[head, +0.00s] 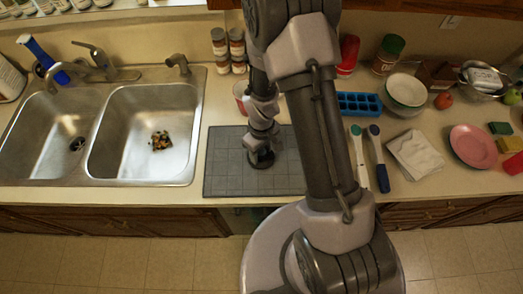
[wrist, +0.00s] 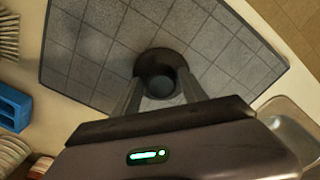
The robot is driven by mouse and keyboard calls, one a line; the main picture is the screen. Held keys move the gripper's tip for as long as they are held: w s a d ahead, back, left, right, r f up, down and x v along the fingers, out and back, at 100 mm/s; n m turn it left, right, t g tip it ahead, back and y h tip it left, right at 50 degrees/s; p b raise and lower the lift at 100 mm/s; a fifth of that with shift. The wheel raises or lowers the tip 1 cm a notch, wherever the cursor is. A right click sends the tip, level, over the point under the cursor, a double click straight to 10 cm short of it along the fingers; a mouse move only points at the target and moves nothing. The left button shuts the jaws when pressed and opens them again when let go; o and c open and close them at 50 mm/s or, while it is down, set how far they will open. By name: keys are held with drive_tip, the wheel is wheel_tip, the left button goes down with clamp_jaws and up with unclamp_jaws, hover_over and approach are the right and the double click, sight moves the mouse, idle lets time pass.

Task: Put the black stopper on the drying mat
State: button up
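The black stopper (wrist: 160,62) is a dark round disc with a knob, seen in the wrist view between my fingertips. In the head view the stopper (head: 262,160) shows as a dark disc low over the grey drying mat (head: 225,172), just under my gripper (head: 262,150). In the wrist view my gripper (wrist: 160,88) has one finger on each side of the knob and looks shut on it. The stopper is at or very near the mat surface, inside its edges; I cannot tell for certain whether it touches. The tiled mat (wrist: 95,50) fills much of the wrist view.
A double steel sink (head: 102,150) lies to the left, with food scraps (head: 160,140) in its right basin. A blue ice tray (head: 359,103), two brushes (head: 376,160), a folded cloth (head: 415,155) and a pink plate (head: 473,147) are right of my arm. Jars (head: 229,48) stand behind the mat.

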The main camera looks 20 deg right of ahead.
wheel_tip(320, 180, up, 26)
drive_tip(key=s+a+m+t+p, duration=0.1)
drive_tip(key=s+m+t+p, duration=0.1)
drive_tip(key=m+p, duration=0.15)
drive_tip(key=s+a+r+m+t+y, duration=0.1)
drive_tip(key=s+r+m+t, duration=0.1)
drive_tip(key=s+r, duration=0.4)
drive_tip(key=s+a+r+m+t+y+b, duration=0.1)
drive_tip(key=s+a+r+m, duration=0.1)
drive_tip(key=s+r+m, duration=0.2)
wheel_tip(320, 180, up, 2)
drive_tip(key=shift+s+a+t, duration=0.15)
drive_tip(key=shift+s+t, duration=0.25)
drive_tip(key=shift+s, duration=0.45)
wheel_tip(320, 180, down, 20)
drive_tip(key=b, duration=1.9)
drive_tip(key=shift+r+b, duration=0.2)
drive_tip(key=shift+b, duration=0.15)
